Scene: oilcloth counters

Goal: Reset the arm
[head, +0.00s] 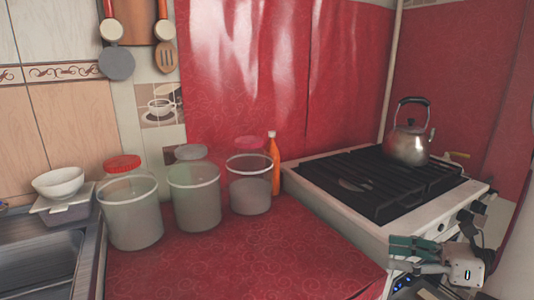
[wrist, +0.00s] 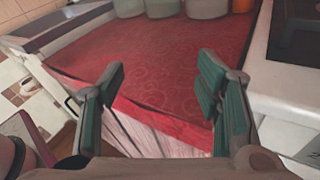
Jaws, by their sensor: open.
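My gripper (head: 412,248) is at the lower right of the head view, in front of the stove's front left corner. In the wrist view my gripper (wrist: 165,85) shows two green-padded fingers spread wide apart with nothing between them. Beyond the fingers lies the red oilcloth counter (wrist: 160,60), its front edge passing behind them. The same counter (head: 230,262) fills the lower middle of the head view. The gripper appears apart from the counter and the stove.
Several cloudy jars, including a front left jar (head: 134,215), stand on the counter beside an orange bottle (head: 276,165). The stove (head: 340,212) carries a kettle (head: 409,145). A sink (head: 40,270) and a white bowl (head: 58,182) are at left. The counter's front is clear.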

